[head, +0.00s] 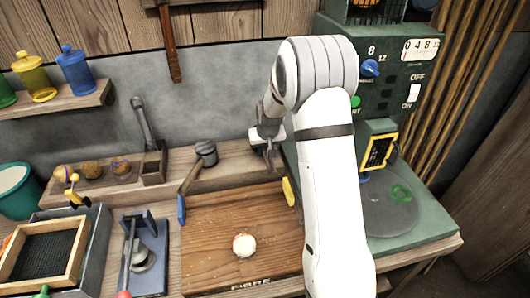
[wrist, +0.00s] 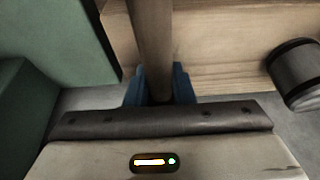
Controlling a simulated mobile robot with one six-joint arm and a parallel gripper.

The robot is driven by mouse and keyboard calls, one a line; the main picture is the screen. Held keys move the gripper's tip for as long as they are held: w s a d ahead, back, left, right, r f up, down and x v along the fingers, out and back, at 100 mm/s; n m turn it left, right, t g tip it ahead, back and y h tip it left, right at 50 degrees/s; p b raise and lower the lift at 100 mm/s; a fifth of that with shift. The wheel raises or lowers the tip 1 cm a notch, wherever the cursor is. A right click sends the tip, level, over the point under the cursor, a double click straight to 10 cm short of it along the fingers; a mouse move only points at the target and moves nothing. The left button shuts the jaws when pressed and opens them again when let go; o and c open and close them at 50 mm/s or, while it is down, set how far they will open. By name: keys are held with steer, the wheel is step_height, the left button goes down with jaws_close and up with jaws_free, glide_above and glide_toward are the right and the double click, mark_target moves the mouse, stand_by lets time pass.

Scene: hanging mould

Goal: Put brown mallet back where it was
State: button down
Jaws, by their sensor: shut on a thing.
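My gripper (head: 268,145) is at the end of my white arm, above the back ledge, right of a dark-headed mallet (head: 206,152). In the wrist view, its blue fingertips (wrist: 158,88) are closed around a brown round handle (wrist: 151,35), which I take for the brown mallet. The handle runs out of the top of the picture, and its head is not visible there. In the head view the held tool is mostly hidden by my arm and gripper. The dark-headed mallet leans with its handle toward the wooden board; a dark cylinder (wrist: 300,72) shows at the wrist view's right.
The wooden board (head: 215,255) carries a pale round lump (head: 244,245). The green machine (head: 425,215) stands close on the right. A wooden holder (head: 152,170) with an upright tool is at the back left. A brown strip (head: 170,45) hangs on the wall.

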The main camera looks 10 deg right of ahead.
step_height(320, 180, down, 2)
steer(key=shift+f, duration=0.1)
steer(key=c, duration=1.3)
jaws_free()
steer(key=shift+f, duration=0.1)
steer(key=shift+o, duration=0.2)
